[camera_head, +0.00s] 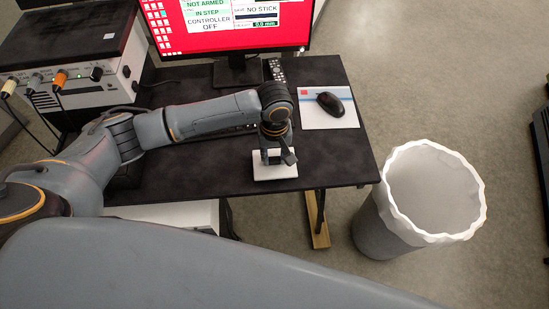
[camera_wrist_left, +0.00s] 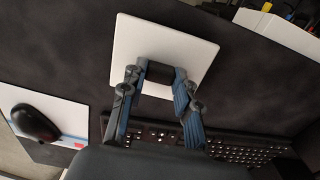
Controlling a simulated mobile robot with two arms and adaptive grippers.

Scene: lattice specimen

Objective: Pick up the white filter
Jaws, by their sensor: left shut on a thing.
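The white filter (camera_head: 274,173) is a flat white square near the front edge of the dark desk, below my left gripper (camera_head: 277,157). In the left wrist view the filter (camera_wrist_left: 150,35) has a black block on its face. My left gripper (camera_wrist_left: 158,77) is shut on that block, with one blue-padded finger on each side. I cannot tell whether the filter rests on the desk or hangs just above it. My right gripper is not in view.
A keyboard (camera_wrist_left: 245,151) lies on the desk (camera_head: 335,164) by the gripper. A black mouse (camera_head: 330,104) sits on a pale pad to the right. A monitor (camera_head: 235,25) and a control box (camera_head: 70,65) stand behind. A white bin (camera_head: 420,195) stands right of the desk.

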